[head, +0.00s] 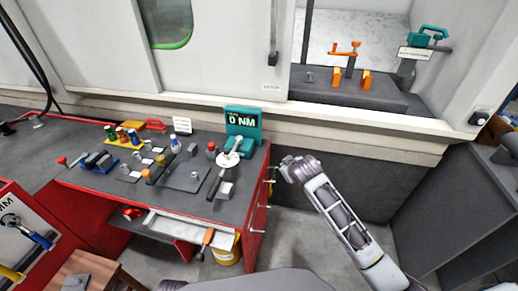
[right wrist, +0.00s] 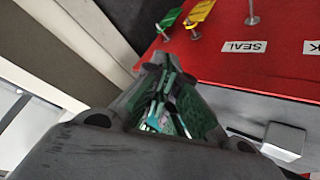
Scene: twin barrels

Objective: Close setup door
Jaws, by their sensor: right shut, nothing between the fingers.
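The machine's pale sliding door (head: 225,50), likely the setup door, has a green-edged window and a dark upright handle (head: 273,45). It stands open, with the opening to its right. Inside are orange clamps (head: 351,75) on a dark bed. My right gripper (head: 285,170) is below the machine sill, beside the red bench's right side, well away from the handle. In the right wrist view its fingers (right wrist: 165,105) are together and empty, in front of a red panel (right wrist: 235,58). My left gripper is not in view.
The red bench (head: 262,185) with a grey top carries tools and a teal "0 NM" display (head: 242,124). In the right wrist view, green (right wrist: 170,20) and yellow tags (right wrist: 198,14) hang on pegs by a "SEAL" label. A dark cabinet (head: 455,200) stands right.

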